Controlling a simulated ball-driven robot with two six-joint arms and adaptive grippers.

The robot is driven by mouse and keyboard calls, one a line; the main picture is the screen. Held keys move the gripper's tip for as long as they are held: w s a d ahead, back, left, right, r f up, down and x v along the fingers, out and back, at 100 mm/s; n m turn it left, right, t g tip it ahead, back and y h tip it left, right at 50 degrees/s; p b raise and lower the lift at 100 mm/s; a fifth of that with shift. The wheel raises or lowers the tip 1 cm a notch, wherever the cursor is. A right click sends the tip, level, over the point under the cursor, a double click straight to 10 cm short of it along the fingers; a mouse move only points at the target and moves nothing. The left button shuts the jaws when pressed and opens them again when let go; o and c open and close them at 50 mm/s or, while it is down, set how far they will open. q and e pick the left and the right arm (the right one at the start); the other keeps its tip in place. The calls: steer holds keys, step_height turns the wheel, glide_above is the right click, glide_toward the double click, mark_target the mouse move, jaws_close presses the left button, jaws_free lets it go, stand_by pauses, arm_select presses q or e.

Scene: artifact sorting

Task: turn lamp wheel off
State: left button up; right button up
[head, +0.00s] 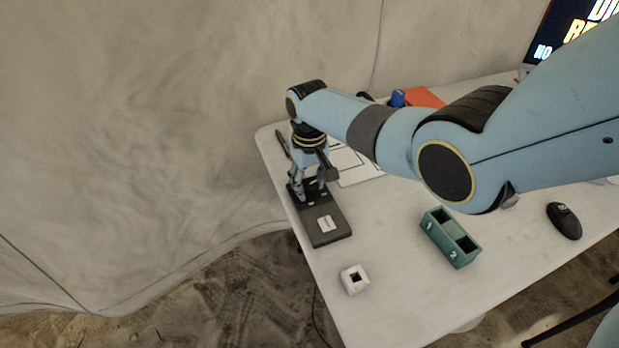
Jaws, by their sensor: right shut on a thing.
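A dark flat lamp base (333,238) with a small white label lies along the left edge of the white table. My right gripper (308,193) points down over the far end of this base, with its fingers low at the surface. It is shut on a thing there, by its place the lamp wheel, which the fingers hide. I cannot make out the wheel's setting. My left gripper is not in view.
A green two-slot box (450,237) and a white cube with a dark hole (354,279) stand nearer. A black mouse (564,221) lies at right. White paper (357,168), a blue object (397,98) and an orange item (424,97) lie behind my arm.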

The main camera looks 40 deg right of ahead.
mark_target(309, 185)
steer(key=n+p, duration=0.1)
steer(key=n, duration=0.3)
steer(key=shift+n, duration=0.3)
steer(key=n, duration=0.4)
steer(key=shift+n+p, duration=0.3)
steer(key=shift+p, duration=0.1)
steer(key=n, duration=0.4)
steer(key=shift+a+n+p, duration=0.1)
steer(key=shift+n+p, duration=0.25)
steer(key=shift+n, duration=1.75)
steer(key=o, duration=1.2)
steer(key=shift+c, duration=0.2)
step_height(309, 185, up, 12)
